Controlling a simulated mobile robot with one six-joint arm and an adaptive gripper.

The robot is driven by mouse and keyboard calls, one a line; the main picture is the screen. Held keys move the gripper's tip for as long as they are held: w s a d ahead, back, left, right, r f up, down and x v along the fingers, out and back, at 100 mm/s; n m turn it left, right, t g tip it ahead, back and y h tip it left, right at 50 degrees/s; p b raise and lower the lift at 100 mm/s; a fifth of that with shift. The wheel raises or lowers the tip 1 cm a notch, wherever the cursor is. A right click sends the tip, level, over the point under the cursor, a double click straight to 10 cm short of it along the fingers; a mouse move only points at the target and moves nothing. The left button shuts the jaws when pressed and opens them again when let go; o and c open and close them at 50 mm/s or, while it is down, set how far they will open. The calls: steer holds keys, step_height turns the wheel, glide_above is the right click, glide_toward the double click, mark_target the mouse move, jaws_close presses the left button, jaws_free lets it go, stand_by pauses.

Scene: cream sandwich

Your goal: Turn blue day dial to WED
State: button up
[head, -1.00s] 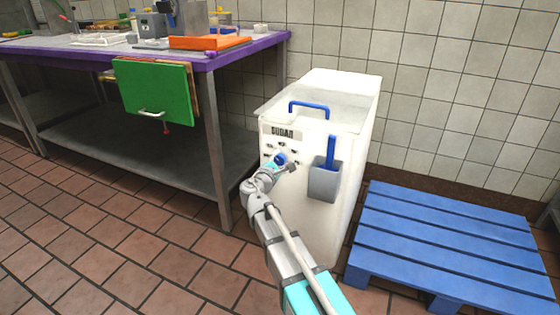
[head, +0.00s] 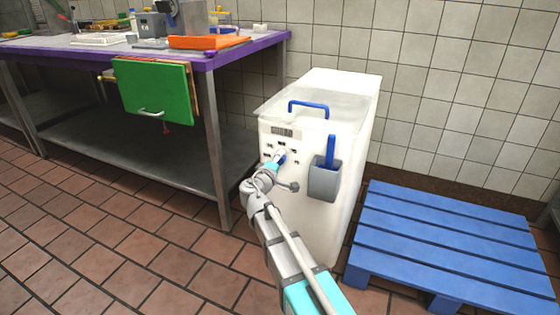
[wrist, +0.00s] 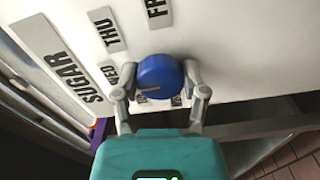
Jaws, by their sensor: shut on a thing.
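The blue day dial (wrist: 160,74) is on the front of a white bin (head: 330,100). My gripper (wrist: 162,82) is shut on the dial, with one finger on each side of it. In the head view the dial (head: 281,159) shows as a small blue patch at the end of my arm. Around it in the wrist view are the labels WED (wrist: 109,73), THU (wrist: 112,33) and FRI (wrist: 156,10). Other labels below the dial are partly hidden by it and my gripper.
A SUGAR label (wrist: 68,62) is on the bin front. A grey holder (head: 324,184) with a blue handle hangs right of the dial. A blue pallet (head: 450,245) lies to the right. A purple-edged table (head: 235,48) stands left, with open floor in front.

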stand_by(0.3)
steer(key=o, duration=1.1)
steer(key=shift+o, duration=0.2)
steer(key=v, duration=1.2)
steer(key=shift+s, duration=0.15)
